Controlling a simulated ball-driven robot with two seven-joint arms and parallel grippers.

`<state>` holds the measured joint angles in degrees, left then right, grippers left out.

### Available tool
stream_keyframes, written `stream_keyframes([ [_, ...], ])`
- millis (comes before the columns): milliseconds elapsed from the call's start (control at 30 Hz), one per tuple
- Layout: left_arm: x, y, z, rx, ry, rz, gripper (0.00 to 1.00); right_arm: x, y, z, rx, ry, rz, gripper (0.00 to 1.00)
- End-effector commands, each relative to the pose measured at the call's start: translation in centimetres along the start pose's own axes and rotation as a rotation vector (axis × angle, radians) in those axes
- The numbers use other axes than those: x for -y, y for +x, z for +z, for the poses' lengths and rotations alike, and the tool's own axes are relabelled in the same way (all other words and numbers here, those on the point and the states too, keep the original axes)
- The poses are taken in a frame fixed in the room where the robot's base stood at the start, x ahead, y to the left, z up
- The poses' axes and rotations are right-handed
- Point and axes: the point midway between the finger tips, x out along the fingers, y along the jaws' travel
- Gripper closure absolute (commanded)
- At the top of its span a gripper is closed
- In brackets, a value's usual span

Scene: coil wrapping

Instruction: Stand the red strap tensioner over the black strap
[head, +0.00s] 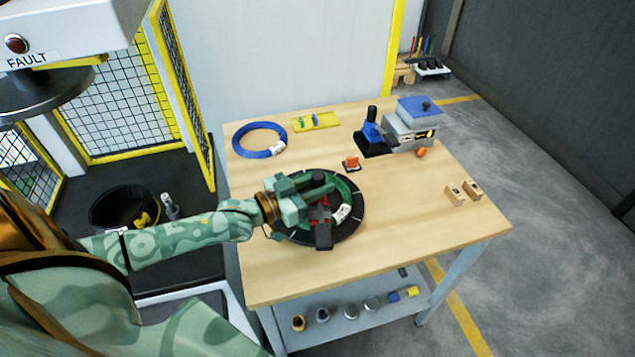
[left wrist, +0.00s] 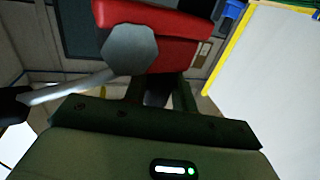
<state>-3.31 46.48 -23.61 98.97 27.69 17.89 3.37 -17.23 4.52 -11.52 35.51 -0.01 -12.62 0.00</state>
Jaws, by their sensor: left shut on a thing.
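My left gripper (head: 312,205) is above the dark round stand (head: 350,237) on the table and is shut on the red strap tensioner (head: 321,214). In the left wrist view the tensioner (left wrist: 175,50) fills the top middle, with a grey faceted knob and a pale lever at its left. A green coil (head: 345,188) with a white label lies on the stand, partly hidden by my gripper. I cannot pick out the black strap against the dark stand and gripper. I cannot tell whether the tensioner touches the coil. My right gripper is not in view.
A blue coil (head: 259,140) lies at the back left of the wooden table (head: 400,250). Behind are a yellow tray (head: 316,121), a small orange item (head: 351,163) and a grey machine with a blue top (head: 411,125). Two wooden blocks stand at right. The front right is clear.

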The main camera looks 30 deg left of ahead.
Motion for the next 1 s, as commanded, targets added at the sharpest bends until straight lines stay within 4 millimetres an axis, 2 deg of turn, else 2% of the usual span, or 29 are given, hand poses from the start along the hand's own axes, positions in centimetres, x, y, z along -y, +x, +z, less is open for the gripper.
stream_keyframes([
  [267, 0.0, 0.1, 0.4, -0.004, -0.001, 0.0, 1.0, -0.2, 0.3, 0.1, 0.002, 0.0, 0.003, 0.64],
  [300, 0.0, 0.0, 0.5, -0.001, -0.001, 0.0, 0.68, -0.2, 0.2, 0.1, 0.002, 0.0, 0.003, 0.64],
  [367, 0.0, 0.0, 0.5, 0.0, -0.001, 0.0, 0.52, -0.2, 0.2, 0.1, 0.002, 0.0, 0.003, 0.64],
  [667, 0.0, 0.0, 0.4, 0.0, 0.0, 0.0, 0.52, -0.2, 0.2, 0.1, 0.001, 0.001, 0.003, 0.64],
  [800, 0.0, -0.3, -1.0, 0.001, 0.0, 0.0, 0.52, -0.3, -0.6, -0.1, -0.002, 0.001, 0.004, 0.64],
  [1000, -0.1, -5.2, -0.6, 0.007, -0.002, 0.0, 0.52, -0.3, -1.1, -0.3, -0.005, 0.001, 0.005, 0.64],
])
